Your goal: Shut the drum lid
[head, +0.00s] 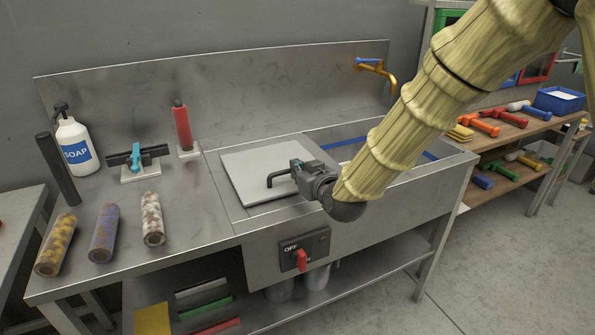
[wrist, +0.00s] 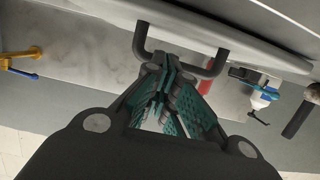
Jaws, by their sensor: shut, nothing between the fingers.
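The drum lid is a pale grey square panel (head: 248,165) with a dark bar handle (head: 279,176), set in the steel bench top. It looks flat or nearly flat in the head view; I cannot tell whether a small gap is left under it. My gripper (head: 297,166) is at the handle, above the lid's right part, with its fingers shut and nothing between them. In the wrist view the fingertips (wrist: 160,72) overlap the middle of the handle (wrist: 139,42), and the lid (wrist: 210,28) shows nearly edge-on. Contact with the handle cannot be told.
A sink basin lies right of the lid, with an orange tap (head: 390,78) behind. A red switch (head: 301,260) is on the front. A shelf of tools (head: 505,125) is at right.

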